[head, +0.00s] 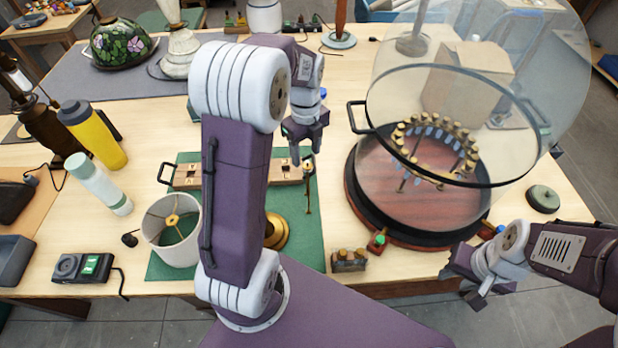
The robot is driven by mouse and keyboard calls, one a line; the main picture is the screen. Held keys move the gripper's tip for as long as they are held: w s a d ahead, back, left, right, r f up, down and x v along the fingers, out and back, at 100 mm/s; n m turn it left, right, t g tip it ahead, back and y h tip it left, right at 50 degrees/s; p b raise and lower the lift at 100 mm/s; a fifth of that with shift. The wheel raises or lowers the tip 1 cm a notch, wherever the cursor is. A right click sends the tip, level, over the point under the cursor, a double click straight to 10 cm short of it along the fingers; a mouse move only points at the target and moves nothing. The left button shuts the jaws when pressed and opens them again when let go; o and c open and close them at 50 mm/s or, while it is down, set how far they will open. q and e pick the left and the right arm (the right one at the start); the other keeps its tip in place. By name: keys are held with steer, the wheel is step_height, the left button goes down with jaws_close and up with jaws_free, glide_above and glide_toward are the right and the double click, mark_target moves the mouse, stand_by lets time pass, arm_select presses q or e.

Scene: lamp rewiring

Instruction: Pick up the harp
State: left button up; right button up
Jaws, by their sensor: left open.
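I cannot make out the harp for certain. A thin upright brass piece (308,187) stands at the right end of a wooden block (187,176) on the green mat (310,240); it may be the harp, but it is too small to tell. My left gripper (304,140) is open and points down above the far right of the block, apart from that piece. My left arm hides the middle of the block and part of the mat. My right gripper (476,284) is off the table's front edge at the right, apart from everything; its jaws are unclear.
A white lampshade (180,248) stands on the mat's left side. The table is clear around (330,165).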

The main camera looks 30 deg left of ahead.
mark_target(307, 172)
arm_select(q)
steer(key=shift+s+f, duration=0.2)
steer(key=shift+f, duration=0.45)
steer(key=shift+s+f, duration=0.2)
steer(key=shift+f, duration=0.4)
steer(key=shift+w+d+f, duration=0.1)
steer(key=shift+w+f, duration=0.25)
steer(key=shift+f, duration=0.15)
step_height(307, 172, down, 4)
steer(key=shift+s+d+p, duration=0.1)
steer(key=shift+p, duration=0.6)
steer(key=shift+f, duration=0.5)
jaws_close()
